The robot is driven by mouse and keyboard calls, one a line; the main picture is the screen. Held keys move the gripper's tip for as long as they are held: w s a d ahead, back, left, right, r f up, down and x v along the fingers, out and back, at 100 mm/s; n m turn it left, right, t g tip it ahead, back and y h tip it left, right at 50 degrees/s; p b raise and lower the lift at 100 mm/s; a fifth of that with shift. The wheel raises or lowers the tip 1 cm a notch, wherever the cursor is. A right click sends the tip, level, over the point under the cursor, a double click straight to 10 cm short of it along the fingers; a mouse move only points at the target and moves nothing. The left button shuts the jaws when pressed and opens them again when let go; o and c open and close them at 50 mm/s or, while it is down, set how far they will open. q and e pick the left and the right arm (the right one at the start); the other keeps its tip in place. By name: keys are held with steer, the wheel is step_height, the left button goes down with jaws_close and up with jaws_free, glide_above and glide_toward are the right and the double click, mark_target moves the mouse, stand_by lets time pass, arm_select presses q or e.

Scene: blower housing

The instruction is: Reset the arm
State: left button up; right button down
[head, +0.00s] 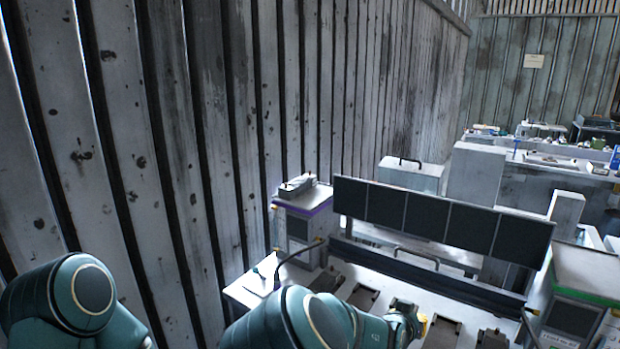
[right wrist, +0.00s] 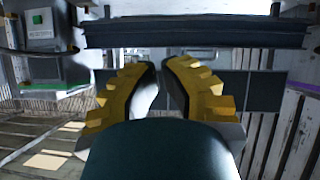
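My right arm (head: 300,320) reaches in from the bottom middle of the head view, over the grey workbench (head: 243,292). The end of my right gripper shows as a small yellow patch in the head view. In the right wrist view both yellow fingers of my right gripper (right wrist: 161,68) show. Their tips are close together with a narrow gap between them, and nothing is held there. My left arm (head: 75,300) shows only as a teal link at the bottom left of the head view. My left gripper is outside the pictures.
Several dark fixtures (head: 442,332) lie on the bench around my right gripper. A row of dark panels (head: 428,216) stands behind it. A box with a purple edge (head: 300,228) stands left, and a green-edged box (head: 575,300) stands right. A ribbed wall (head: 215,130) runs along the left.

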steer(key=s+f+g, duration=0.1)
steer(key=f, duration=0.2)
steer(key=s+d+f+b, duration=0.1)
steer(key=s+f, duration=0.1)
steer(key=f, duration=0.2)
steer(key=s+f+g+y, duration=0.1)
steer(key=s+f, duration=0.1)
steer(key=f, duration=0.2)
steer(key=shift+s+d+f+n+g, duration=0.1)
steer(key=shift+s+d+n+g, duration=0.15)
steer(key=shift+d+n+g, duration=0.1)
steer(key=s+a+f+g+y+b, duration=0.3)
steer(key=s+f, duration=0.7)
steer(key=f, duration=0.3)
arm_select(q)
step_height(320, 180, down, 9)
steer(key=b, duration=0.4)
steer(key=shift+s+f, duration=0.15)
steer(key=shift+s, duration=0.25)
arm_select(e)
steer(key=s+a+f+n+g+y, duration=0.1)
steer(key=s+a+f+n+y, duration=0.2)
steer(key=s+a+y, duration=0.4)
steer(key=s+a, duration=0.3)
steer(key=a, duration=0.3)
steer(key=shift+s+f+g+y, duration=0.3)
steer(key=shift+s+g, duration=0.05)
arm_select(q)
steer(key=shift+o, duration=0.3)
steer(key=shift+d, duration=0.1)
